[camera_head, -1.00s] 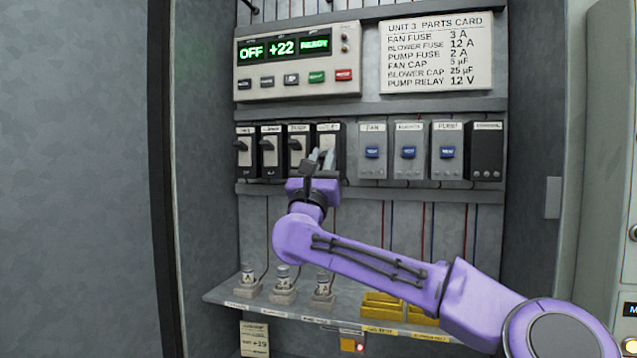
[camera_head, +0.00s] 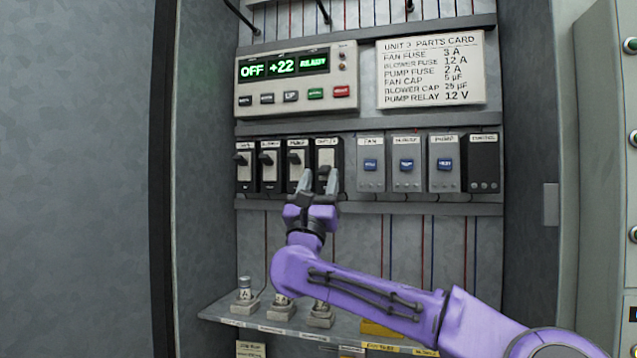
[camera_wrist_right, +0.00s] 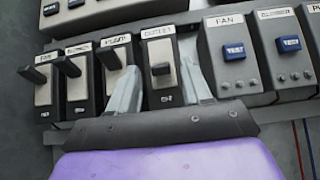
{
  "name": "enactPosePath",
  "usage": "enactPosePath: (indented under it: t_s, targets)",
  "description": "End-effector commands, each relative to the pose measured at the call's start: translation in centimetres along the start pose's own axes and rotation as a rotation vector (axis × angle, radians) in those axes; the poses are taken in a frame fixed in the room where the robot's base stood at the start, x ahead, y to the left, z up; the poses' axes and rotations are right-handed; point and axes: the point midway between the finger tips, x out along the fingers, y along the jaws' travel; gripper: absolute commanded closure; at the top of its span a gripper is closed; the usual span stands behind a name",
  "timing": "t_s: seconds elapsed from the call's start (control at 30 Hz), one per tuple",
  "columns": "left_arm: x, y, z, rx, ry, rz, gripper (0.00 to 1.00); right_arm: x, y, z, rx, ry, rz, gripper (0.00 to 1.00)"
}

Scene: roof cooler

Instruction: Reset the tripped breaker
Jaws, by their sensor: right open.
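Four breakers stand in a row in the cabinet: the fan breaker (camera_head: 246,166), blower breaker (camera_head: 271,166), pump breaker (camera_head: 298,160) and outlet breaker (camera_head: 327,158). The outlet breaker's black lever (camera_wrist_right: 161,71) sits lower than the other three levers and looks near mid-travel; its exact position is hard to tell. My right gripper (camera_head: 318,182) is open and empty in front of the outlet breaker. In the right wrist view its fingers (camera_wrist_right: 160,82) lie either side of that breaker's lower half, with the lever between and slightly beyond them. No contact is visible. My left gripper is not in view.
Right of the breakers are grey modules with blue test buttons (camera_head: 406,164) and a dark control module (camera_head: 484,162). A display panel (camera_head: 297,80) reads OFF +22 READY above, beside a parts card (camera_head: 432,69). A shelf (camera_head: 215,310) below holds small socketed parts.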

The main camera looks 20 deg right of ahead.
Motion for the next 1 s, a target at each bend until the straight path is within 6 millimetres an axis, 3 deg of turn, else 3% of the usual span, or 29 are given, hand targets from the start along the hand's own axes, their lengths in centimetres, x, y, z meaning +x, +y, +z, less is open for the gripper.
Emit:
enactPosePath:
  t_s: [0.03,0.2,0.37,1.0]
  targets:
    - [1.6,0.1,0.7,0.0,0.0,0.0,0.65,-1.8,0.0,-0.6,0.0,-0.001,0.003,0.51]
    - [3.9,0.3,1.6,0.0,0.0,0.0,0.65,-6.0,0.1,-0.6,0.0,-0.002,0.004,0.51]
    - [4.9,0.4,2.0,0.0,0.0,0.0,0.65,-8.4,0.2,-0.4,-0.001,-0.002,0.004,0.51]
    - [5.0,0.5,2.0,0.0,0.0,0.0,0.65,-8.8,0.1,-0.1,-0.003,-0.001,0.001,0.51]
